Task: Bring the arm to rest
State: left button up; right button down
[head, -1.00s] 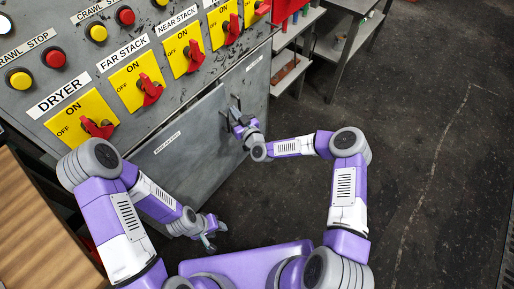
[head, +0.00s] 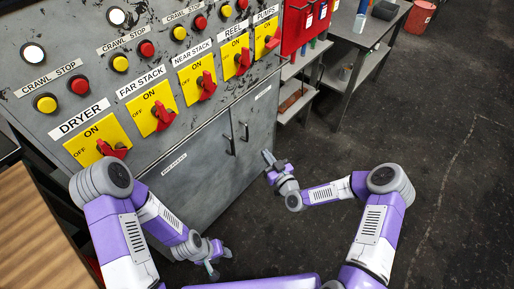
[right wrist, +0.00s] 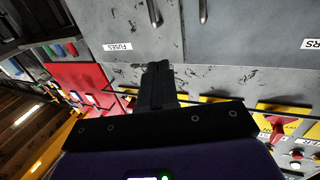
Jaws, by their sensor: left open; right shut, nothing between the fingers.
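My right gripper (head: 268,158) is shut and empty, in front of the right edge of the grey control cabinet (head: 205,163) and apart from its door handles. In the right wrist view its closed fingers (right wrist: 158,82) point toward the cabinet doors, with two dark handles beyond them (right wrist: 153,12). My left gripper (head: 213,268) is open and empty, hanging low beside the cabinet's lower front. The right arm is bent at the elbow, and the left arm is folded down in front of the panel.
The cabinet's sloping panel carries red switches on yellow plates (head: 154,109) and several buttons. A wooden surface (head: 35,240) lies at the left. A red box (head: 304,24) and a grey metal table (head: 362,32) stand at the back right. The dark floor (head: 445,130) at the right is clear.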

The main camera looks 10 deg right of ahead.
jog(key=shift+s+d, duration=0.6)
